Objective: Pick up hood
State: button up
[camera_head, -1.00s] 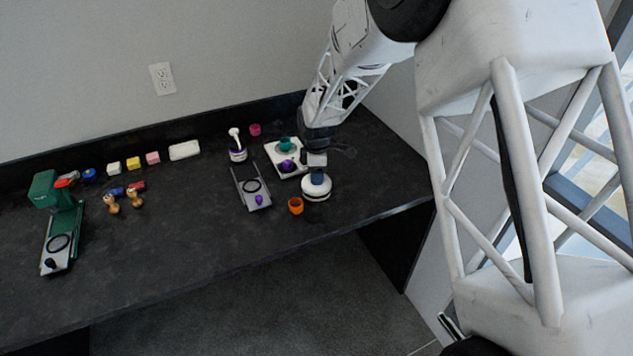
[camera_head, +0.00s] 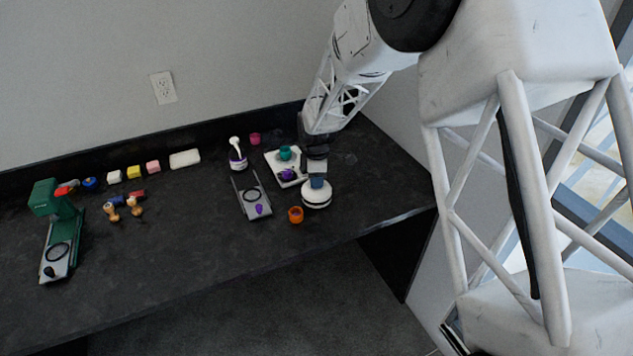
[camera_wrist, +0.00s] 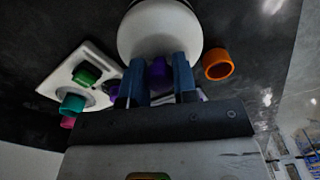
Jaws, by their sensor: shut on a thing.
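The hood, taken to be the white round dome-like piece (camera_head: 316,197), is near the right end of the black table. My gripper (camera_head: 317,182) is right above it, pointing down. In the wrist view the white hood (camera_wrist: 158,28) fills the top middle. The two blue fingers of my gripper (camera_wrist: 161,68) are on either side of a purple knob (camera_wrist: 159,75) at the hood's edge in that view, and are shut on it. The hood appears to be on the table or very close to it; I cannot tell if there is a gap.
An orange cup (camera_head: 295,215) stands close to the hood's left. A white plate with a teal cup (camera_head: 285,153) and a grey slide tray (camera_head: 254,206) are left of it. A green press (camera_head: 48,198) stands far left. The front middle table is clear.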

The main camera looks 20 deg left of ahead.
jog(key=shift+r, duration=0.5)
jog(key=shift+s+d+r, duration=0.15)
jog(key=shift+s+r, duration=0.1)
jog(key=shift+r, duration=0.6)
jog(key=s+d+r, duration=0.1)
jog(key=s+d, duration=0.7)
jog(key=s, duration=0.4)
jog(key=shift+s+d+r, duration=0.15)
jog(key=shift+s+d, duration=0.15)
jog(key=shift+s, duration=0.1)
jog(key=w+a+r, duration=0.2)
jog(key=w+a, duration=1.1)
jog(key=w, duration=0.1)
jog(key=w+a+r, duration=0.2)
jog(key=w+a, duration=1.1)
jog(key=w, duration=0.1)
jog(key=shift+a, duration=0.15)
jog(key=shift+r, duration=0.1)
